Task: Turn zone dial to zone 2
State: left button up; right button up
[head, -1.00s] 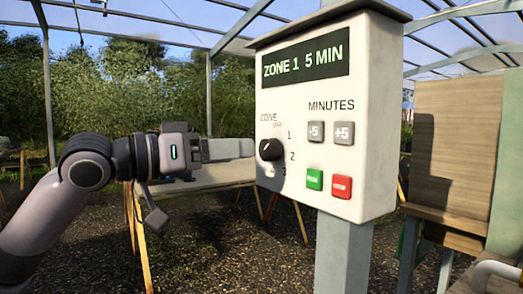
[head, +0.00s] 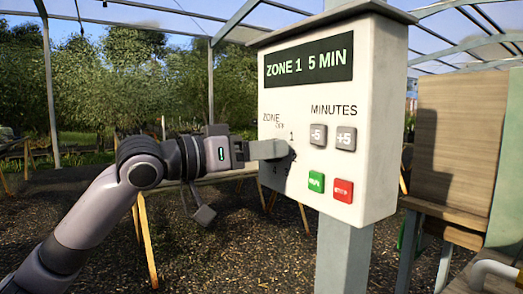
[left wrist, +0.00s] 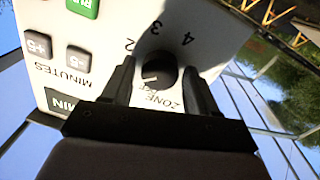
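The black round zone dial (left wrist: 154,72) is on the white front of the control box (head: 380,150). The display (head: 308,67) reads "ZONE 1 5 MIN". My left gripper (head: 283,149) is at the dial and hides it in the head view. In the left wrist view the gripper's fingers (left wrist: 160,85) stand open on either side of the dial, with narrow gaps. Numbers 2, 3 and 4 show around the dial. My right gripper is not in view.
Grey -5 (head: 318,134) and +5 (head: 346,138) buttons, a green button (head: 316,181) and a red button (head: 343,190) lie right of the dial. A grey post (head: 344,260) holds the box. A wooden panel (head: 458,140) stands at right.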

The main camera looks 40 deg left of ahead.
pick_arm(q)
jog(key=c, duration=0.7)
jog(key=m+p, duration=0.7)
jog(key=m, duration=0.2)
jog(key=shift+r, duration=0.1)
jog(key=shift+m, duration=0.3)
jog(key=shift+y, duration=0.3)
